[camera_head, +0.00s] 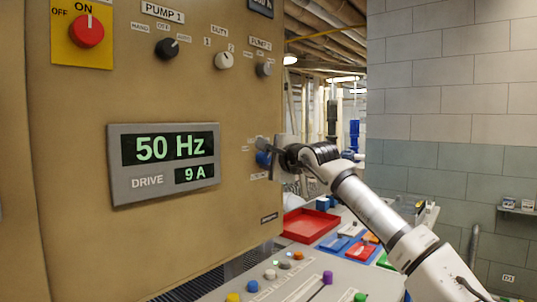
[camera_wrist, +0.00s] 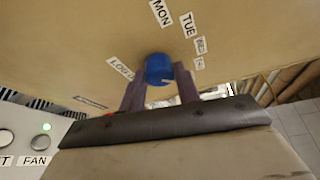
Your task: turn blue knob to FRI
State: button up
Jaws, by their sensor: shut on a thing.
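The blue knob (camera_head: 262,158) sits on the tan panel's right side in the head view, partly covered by my gripper (camera_head: 276,160). In the wrist view the round blue knob (camera_wrist: 159,66) lies between the two dark fingers of my gripper (camera_wrist: 158,75). My gripper is shut on it, one finger on each side. Day labels fan out around the knob: MON (camera_wrist: 161,12), TUE (camera_wrist: 188,25) and smaller ones to the right that are hard to read. A FRI label is not legible, and the knob's pointer does not show.
The tan panel (camera_head: 75,235) also bears a drive display (camera_head: 165,162), a red ON/OFF knob (camera_head: 86,31) and smaller selector knobs. Below is a desk with buttons, a purple-topped lever (camera_head: 327,278) and a red tray (camera_head: 309,227). A block wall (camera_head: 450,80) stands at right.

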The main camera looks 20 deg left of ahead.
jog(key=shift+w+r+m+g+p, duration=0.15)
jog(key=shift+m+g+p, duration=0.65)
jog(key=shift+m+p, duration=0.8)
jog(key=o, duration=1)
jog(key=b+v, duration=0.3)
jog(key=v, duration=1.1)
jog(key=shift+a+r, duration=0.1)
jog(key=shift+r, duration=0.05)
